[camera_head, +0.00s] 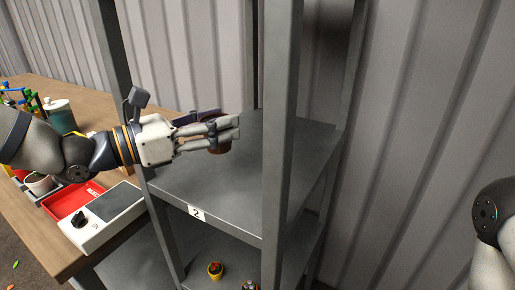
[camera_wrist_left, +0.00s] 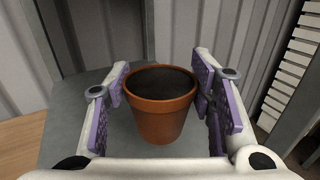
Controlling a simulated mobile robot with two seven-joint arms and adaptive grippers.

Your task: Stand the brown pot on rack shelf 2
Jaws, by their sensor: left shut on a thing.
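The brown pot (camera_wrist_left: 160,118) stands upright between the fingers of my left gripper (camera_wrist_left: 162,100) in the left wrist view, its dark opening facing up. In the head view, my left gripper (camera_head: 222,130) is shut on the brown pot (camera_head: 218,146), which is mostly hidden by the fingers. Gripper and pot are over rack shelf 2 (camera_head: 215,185), marked by a white label "2" (camera_head: 196,213). I cannot tell whether the pot's base touches the shelf. My right arm shows at the right edge of the head view, its gripper out of view.
Grey rack posts (camera_head: 281,150) stand in front of and beside the shelf. A lower shelf holds a small yellow pot with a red plant (camera_head: 215,270). A wooden table (camera_head: 40,220) at the left carries a red tray (camera_head: 72,201), a scale (camera_head: 105,215) and a jar (camera_head: 60,118).

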